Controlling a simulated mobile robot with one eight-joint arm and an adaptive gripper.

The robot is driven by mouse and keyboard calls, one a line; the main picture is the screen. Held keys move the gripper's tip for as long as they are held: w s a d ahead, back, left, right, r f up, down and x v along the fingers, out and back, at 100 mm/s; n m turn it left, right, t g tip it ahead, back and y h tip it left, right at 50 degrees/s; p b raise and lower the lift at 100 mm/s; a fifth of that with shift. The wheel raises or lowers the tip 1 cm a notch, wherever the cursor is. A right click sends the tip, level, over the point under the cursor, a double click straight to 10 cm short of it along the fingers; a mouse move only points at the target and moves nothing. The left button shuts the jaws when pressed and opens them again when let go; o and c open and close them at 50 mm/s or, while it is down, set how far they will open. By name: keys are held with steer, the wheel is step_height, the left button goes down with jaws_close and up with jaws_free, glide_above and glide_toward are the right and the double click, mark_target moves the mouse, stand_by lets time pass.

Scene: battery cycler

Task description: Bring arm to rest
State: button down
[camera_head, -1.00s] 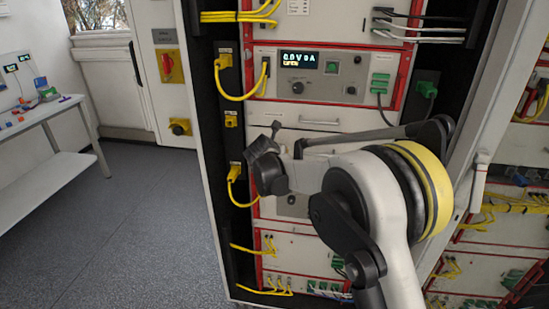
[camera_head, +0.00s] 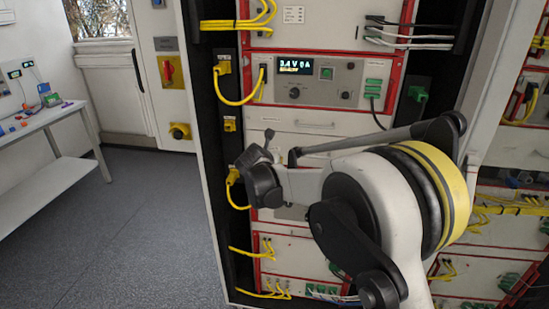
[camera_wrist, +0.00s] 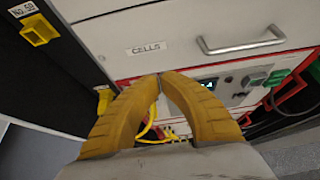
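My arm (camera_head: 375,195) is raised and bent in front of the battery cycler rack in the head view. Its wrist end (camera_head: 262,178) points left, over the left part of the rack. My gripper (camera_wrist: 160,76) shows in the wrist view as two yellow fingers with their tips together, with nothing held between them. The fingers are in front of the rack, below a drawer (camera_wrist: 180,30) labelled CELLS. In the head view the fingers cannot be made out.
The cycler unit (camera_head: 325,78) has a lit display reading about 3.4 V 0 A. Yellow cables (camera_head: 235,97) loop out along the rack's left side. A white side table (camera_head: 45,118) stands at far left. Grey floor (camera_head: 130,225) between them is clear.

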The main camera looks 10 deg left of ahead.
steer(key=p+v, duration=0.1)
steer(key=v, duration=0.6)
steer(key=s+d+r+m+g+h+b, duration=0.1)
steer(key=s+d+r+m, duration=0.1)
steer(key=s+d+m, duration=0.75)
steer(key=s+d+r+m+g+b, duration=0.15)
steer(key=s+d+m, duration=0.35)
steer(key=d, duration=0.7)
steer(key=s+d+f+m, duration=0.2)
steer(key=s+d+m, duration=0.1)
steer(key=s+m, duration=0.4)
steer(key=s+d+f+m+g+y+b, duration=0.1)
steer(key=s+d+f+m, duration=0.2)
steer(key=s+m, duration=0.4)
steer(key=s+d+f+m+g+b, duration=0.1)
steer(key=s+d+f+m, duration=0.2)
steer(key=s+m, duration=0.4)
steer(key=shift+s+d+f, duration=0.2)
steer(key=shift+s+d, duration=0.45)
steer(key=shift+s, duration=0.55)
